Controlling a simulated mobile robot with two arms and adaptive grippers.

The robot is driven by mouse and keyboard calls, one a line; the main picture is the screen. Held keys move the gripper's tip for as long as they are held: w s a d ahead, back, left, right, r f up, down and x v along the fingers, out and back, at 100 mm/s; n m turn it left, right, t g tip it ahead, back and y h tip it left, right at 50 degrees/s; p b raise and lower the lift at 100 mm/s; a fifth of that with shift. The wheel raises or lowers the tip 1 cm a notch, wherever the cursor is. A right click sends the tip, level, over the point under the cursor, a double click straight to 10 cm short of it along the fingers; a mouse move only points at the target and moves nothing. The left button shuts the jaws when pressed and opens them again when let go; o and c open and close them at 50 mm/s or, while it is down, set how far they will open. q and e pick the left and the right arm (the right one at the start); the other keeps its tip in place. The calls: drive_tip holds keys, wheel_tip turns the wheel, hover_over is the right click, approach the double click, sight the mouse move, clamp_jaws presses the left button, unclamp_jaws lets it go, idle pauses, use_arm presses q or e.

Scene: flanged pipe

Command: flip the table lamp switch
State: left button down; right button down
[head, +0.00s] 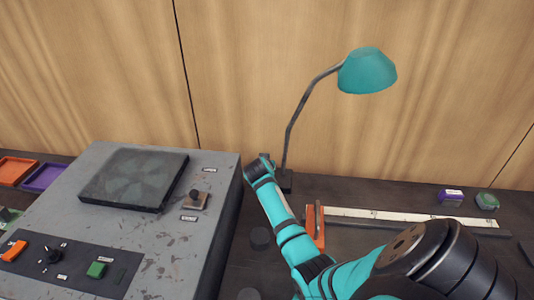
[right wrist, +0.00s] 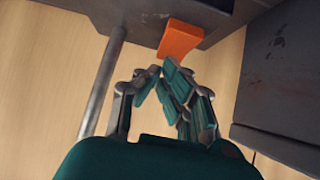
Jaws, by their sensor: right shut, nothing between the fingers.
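The table lamp has a teal shade (head: 367,72) on a thin bent grey stem (head: 289,135), which rises from a small dark base (head: 286,181) beside the grey console. In the right wrist view the lamp's stem (right wrist: 103,82) stands at the left, and an orange switch (right wrist: 180,39) sticks out of the dark base (right wrist: 222,14). My right gripper (right wrist: 160,69) is shut and empty, its fingertips just below the switch's lower edge; I cannot tell whether they touch it. In the head view my right arm reaches to the lamp base, with its fingers hidden. My left gripper is not in view.
A grey console (head: 150,235) with a dark plate (head: 135,178) and knobs stands left of my arm. An orange piece (head: 315,228) and a long white strip (head: 400,217) lie to the right. A wooden wall (head: 240,70) is close behind the lamp.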

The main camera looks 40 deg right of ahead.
drive_tip(key=shift+d+p, duration=0.15)
drive_tip(key=shift+p, duration=0.35)
drive_tip(key=shift+f+y, duration=0.25)
drive_tip(key=shift+y, duration=0.05)
drive_tip(key=shift+s+a+r+p, duration=0.1)
drive_tip(key=shift+s+a+p, duration=0.2)
drive_tip(key=shift+a+p, duration=0.2)
drive_tip(key=shift+s+a, duration=0.2)
